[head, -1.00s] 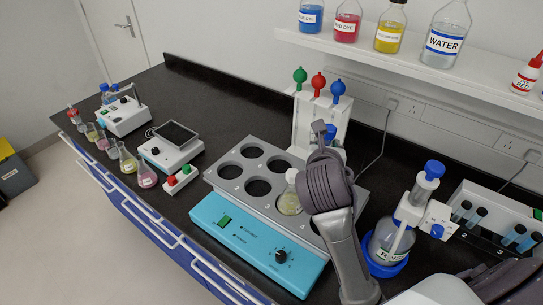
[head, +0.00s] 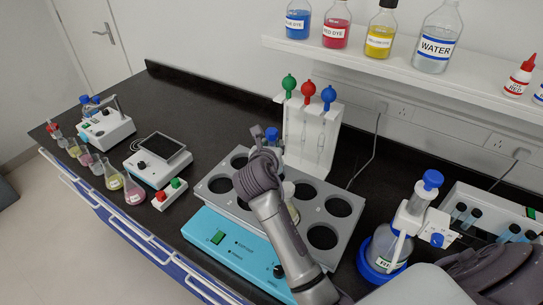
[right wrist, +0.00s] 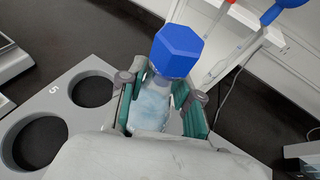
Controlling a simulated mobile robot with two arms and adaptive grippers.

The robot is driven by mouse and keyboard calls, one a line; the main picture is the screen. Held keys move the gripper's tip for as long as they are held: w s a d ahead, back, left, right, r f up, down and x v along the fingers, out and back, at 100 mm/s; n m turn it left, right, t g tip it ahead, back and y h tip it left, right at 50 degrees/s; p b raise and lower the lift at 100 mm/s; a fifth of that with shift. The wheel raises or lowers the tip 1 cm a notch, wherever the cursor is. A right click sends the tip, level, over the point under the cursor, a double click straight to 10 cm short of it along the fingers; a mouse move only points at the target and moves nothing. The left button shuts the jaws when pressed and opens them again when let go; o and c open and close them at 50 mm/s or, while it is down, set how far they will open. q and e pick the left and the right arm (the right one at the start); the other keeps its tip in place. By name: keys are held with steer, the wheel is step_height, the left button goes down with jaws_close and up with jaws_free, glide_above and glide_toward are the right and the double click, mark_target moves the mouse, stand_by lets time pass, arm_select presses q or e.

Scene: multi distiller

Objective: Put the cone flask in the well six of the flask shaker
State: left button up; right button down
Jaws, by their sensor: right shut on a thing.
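The flask shaker (head: 345,250) has a grey rack with several round wells and a turquoise control front. My right gripper (right wrist: 160,108) is shut on a clear cone flask (right wrist: 150,112) with a blue stopper. In the head view its blue stopper (head: 271,133) shows just behind my gripper, over the back of the rack. Whether its base is inside a well is hidden. In the right wrist view, a "5" label sits beside two empty wells left of the held flask. Another flask (head: 291,205) with pale yellowish liquid stands in the rack, partly behind my arm. My left gripper is out of view.
A white rack (head: 318,120) with coloured-topped pipettes stands behind the shaker. A blue-based dispenser bottle (head: 380,250) stands to the right. A balance (head: 158,160) and several small flasks are at the left. A shelf (head: 400,75) holds dye bottles above.

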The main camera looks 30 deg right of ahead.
steer(key=shift+s+f, duration=0.1)
steer(key=shift+f, duration=1.85)
steer(key=shift+p, duration=0.3)
steer(key=c, duration=0.8)
jaws_free()
steer(key=shift+f, duration=0.1)
steer(key=b+v, duration=0.1)
steer(key=v, duration=0.6)
steer(key=shift+s+a, duration=0.2)
